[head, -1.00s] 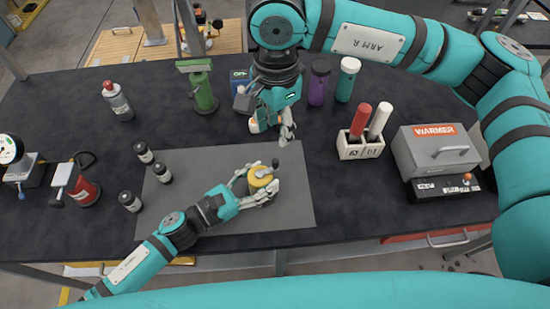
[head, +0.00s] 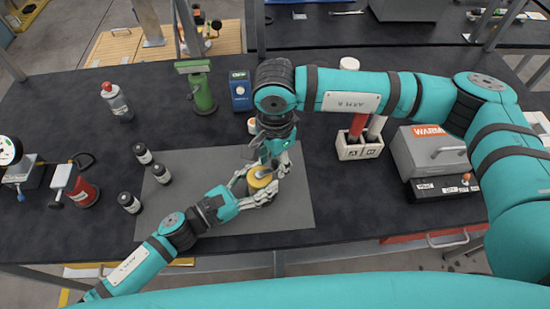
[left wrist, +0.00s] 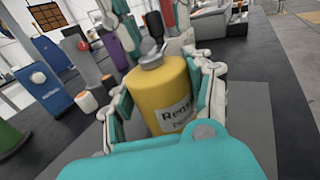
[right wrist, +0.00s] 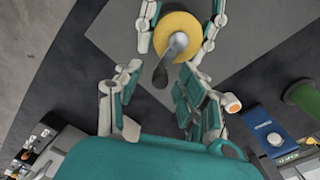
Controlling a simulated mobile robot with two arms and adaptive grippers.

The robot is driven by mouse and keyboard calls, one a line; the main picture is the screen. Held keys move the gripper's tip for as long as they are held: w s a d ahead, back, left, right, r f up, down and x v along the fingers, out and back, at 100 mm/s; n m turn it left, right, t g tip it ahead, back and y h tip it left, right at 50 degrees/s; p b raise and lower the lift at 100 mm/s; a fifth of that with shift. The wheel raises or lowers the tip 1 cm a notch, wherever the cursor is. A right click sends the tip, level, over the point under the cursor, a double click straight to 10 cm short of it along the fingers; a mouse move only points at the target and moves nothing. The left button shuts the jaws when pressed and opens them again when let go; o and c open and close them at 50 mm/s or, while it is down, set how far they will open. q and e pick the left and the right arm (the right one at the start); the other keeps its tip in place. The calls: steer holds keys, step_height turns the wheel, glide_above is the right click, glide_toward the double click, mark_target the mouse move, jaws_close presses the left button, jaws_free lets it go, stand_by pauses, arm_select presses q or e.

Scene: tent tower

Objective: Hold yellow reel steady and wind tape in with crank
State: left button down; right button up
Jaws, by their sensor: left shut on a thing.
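The yellow reel (head: 262,179) stands upright on the grey mat (head: 210,160). My left gripper (head: 259,184) is shut around its sides. In the left wrist view the yellow reel (left wrist: 160,98) has a partly readable label and a metal crank with a black knob (left wrist: 155,25) on top. My right gripper (head: 270,163) is directly above the reel, pointing down. In the right wrist view my right gripper (right wrist: 158,80) is open, its fingers apart on both sides of the crank's dark knob (right wrist: 160,76). No loose tape is visible.
Several dark bottles (head: 162,174) stand at the mat's left. A green stand (head: 203,95), a blue box (head: 240,92) and an orange-capped item are behind. A white holder (head: 358,148) with markers and the grey warmer (head: 430,150) are to the right.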

steer(key=shift+c, duration=0.4)
jaws_close()
steer(key=shift+s+m, duration=0.35)
steer(key=shift+m, duration=0.65)
steer(key=shift+s+m, duration=0.35)
steer(key=shift+m, duration=0.65)
steer(key=shift+o, duration=0.4)
jaws_free()
steer(key=shift+d, duration=0.1)
steer(key=shift+r, duration=0.15)
step_height(320, 180, up, 12)
